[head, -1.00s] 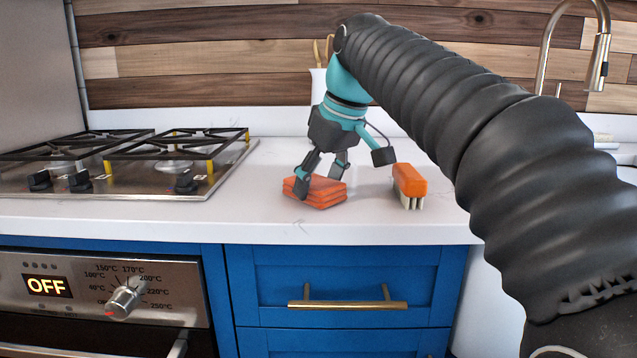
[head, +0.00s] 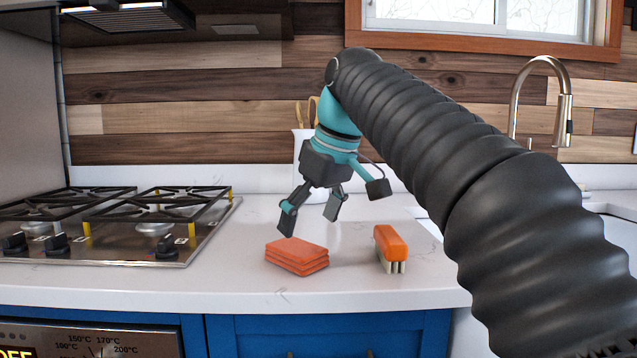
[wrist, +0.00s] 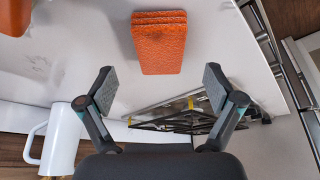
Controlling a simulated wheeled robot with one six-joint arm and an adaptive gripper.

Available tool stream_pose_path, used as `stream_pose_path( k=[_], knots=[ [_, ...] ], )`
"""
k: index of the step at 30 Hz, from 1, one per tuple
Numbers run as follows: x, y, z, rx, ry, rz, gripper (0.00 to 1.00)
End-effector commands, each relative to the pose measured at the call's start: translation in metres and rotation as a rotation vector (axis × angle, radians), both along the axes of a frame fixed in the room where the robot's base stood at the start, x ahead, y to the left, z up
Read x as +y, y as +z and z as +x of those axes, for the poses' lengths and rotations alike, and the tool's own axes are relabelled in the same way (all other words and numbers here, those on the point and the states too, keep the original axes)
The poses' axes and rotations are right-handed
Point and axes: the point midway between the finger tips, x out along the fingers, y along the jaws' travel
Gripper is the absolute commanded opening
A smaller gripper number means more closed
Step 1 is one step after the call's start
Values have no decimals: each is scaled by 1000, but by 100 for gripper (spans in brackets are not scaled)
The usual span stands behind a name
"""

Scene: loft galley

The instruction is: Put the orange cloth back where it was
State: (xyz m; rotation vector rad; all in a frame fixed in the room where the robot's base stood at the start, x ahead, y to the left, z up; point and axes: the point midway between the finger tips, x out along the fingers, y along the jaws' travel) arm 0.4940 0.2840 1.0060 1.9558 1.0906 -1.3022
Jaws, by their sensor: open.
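The orange cloth (head: 297,256) lies folded in a flat stack on the white counter, between the hob and an orange-topped brush. It also shows in the wrist view (wrist: 160,45), beyond the fingertips and clear of them. My gripper (head: 313,224) is open and empty, above and a little behind the cloth, with a gap between them. In the wrist view my gripper (wrist: 160,82) has its two fingers spread wide with nothing between them.
The brush (head: 391,249) stands right of the cloth, bristles down. The gas hob (head: 120,225) is at the left. A white jug (wrist: 62,140) holding utensils stands behind my gripper. A sink and tap (head: 540,90) are at the right. The counter front is clear.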

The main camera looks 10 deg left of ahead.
Motion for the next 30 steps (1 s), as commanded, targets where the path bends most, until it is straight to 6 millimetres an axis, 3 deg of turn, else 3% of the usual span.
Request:
stream_pose_path(
  k=[2,12,26,30],
  knots=[
    [-6,21,-3,-2,0,1,92],
    [-18,52,-11,0,0,1,92],
    [-22,59,-13,1,-3,1,92],
    [-35,55,-14,1,-54,4,92]
  ],
)
